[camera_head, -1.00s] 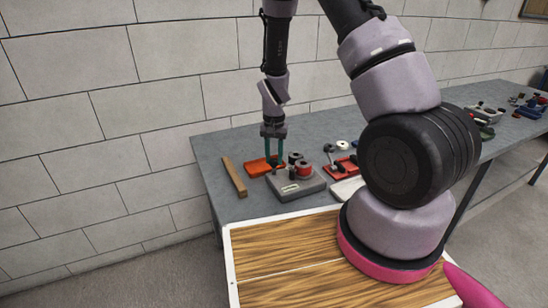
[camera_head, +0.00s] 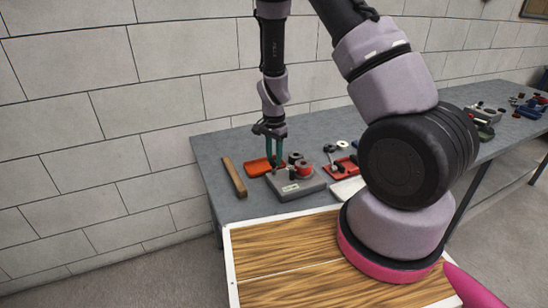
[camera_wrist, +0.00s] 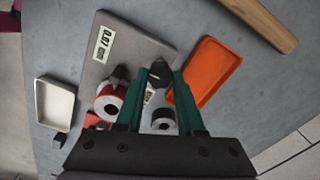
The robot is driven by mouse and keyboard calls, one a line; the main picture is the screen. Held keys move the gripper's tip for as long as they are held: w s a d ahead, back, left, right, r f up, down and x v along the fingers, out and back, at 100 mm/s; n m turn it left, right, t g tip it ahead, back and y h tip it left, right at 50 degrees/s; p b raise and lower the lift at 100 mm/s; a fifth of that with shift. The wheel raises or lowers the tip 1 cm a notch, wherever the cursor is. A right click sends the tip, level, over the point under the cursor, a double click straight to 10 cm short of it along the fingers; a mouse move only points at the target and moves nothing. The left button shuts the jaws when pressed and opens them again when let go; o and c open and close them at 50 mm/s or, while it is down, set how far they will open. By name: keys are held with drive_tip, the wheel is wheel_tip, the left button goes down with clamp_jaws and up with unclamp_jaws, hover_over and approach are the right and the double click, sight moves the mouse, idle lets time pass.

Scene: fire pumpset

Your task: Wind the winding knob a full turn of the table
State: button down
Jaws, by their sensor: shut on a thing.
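The winding device is a grey flat base (camera_head: 301,191) on the table, with several round parts and a small display at its front. In the wrist view, the grey base (camera_wrist: 142,47) carries the display (camera_wrist: 103,43), which appears to read 0.07. A dark winding knob (camera_wrist: 160,74) sits between my green fingertips. My gripper (camera_wrist: 160,72) points down and is shut on this knob; it also shows in the head view (camera_head: 274,167).
An orange tray (camera_wrist: 209,70) lies right beside the device in the wrist view. A wooden bar (camera_head: 234,177) lies at the table's left end. A white tray (camera_wrist: 54,101) and a red tool holder (camera_head: 344,167) are close. The table's (camera_head: 217,148) back left is clear.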

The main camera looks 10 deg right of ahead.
sight(274, 160)
drive_tip(key=shift+w, duration=0.1)
drive_tip(key=c, duration=0.5)
unclamp_jaws()
drive_tip(key=shift+r, duration=0.1)
wheel_tip(274, 160, up, 11)
drive_tip(key=shift+f, duration=0.15)
